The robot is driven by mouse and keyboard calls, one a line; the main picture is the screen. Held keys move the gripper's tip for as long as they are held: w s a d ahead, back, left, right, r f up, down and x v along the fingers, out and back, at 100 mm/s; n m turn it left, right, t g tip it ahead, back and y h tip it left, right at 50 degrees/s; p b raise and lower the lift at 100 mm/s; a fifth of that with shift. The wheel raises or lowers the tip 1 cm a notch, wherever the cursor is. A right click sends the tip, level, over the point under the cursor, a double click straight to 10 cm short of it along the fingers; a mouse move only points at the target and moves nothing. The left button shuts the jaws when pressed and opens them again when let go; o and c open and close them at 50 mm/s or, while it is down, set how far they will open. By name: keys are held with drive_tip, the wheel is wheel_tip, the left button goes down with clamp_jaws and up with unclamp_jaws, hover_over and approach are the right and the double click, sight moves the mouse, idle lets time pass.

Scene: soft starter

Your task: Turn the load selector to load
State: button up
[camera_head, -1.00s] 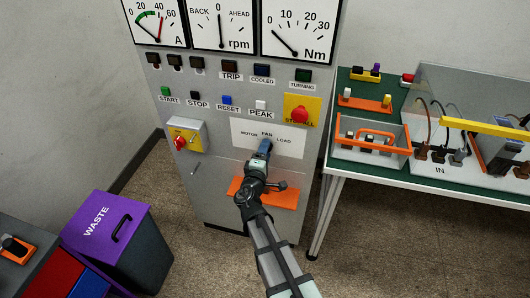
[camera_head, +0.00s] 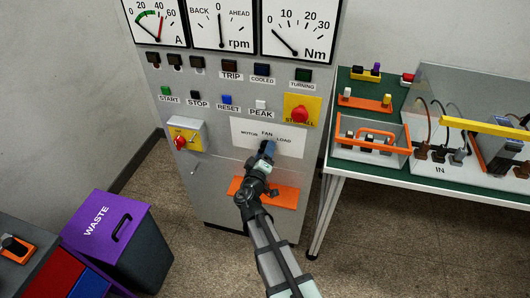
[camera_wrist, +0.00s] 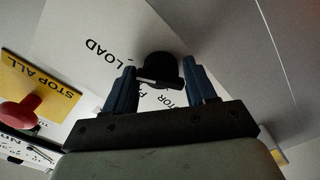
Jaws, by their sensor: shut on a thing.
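The load selector is a black knob (camera_wrist: 160,68) on a white plate (camera_head: 290,139) marked MOTOR, FAN and LOAD. In the wrist view the knob sits between the two blue fingers of my gripper (camera_wrist: 158,90), which is shut on it. In the head view my gripper (camera_head: 268,148) is at the lower middle of the plate and hides the knob. The LOAD label (camera_wrist: 105,50) shows beside the knob in the wrist view. I cannot tell exactly where the knob points.
The yellow STOP ALL plate with its red button (camera_head: 300,114) is just above right. A green-topped bench (camera_head: 440,183) stands at the right.

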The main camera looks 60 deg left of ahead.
idle(0.4)
drive_tip(key=o, duration=0.8)
drive_tip(key=v, duration=1.4)
drive_tip(key=shift+a, duration=0.1)
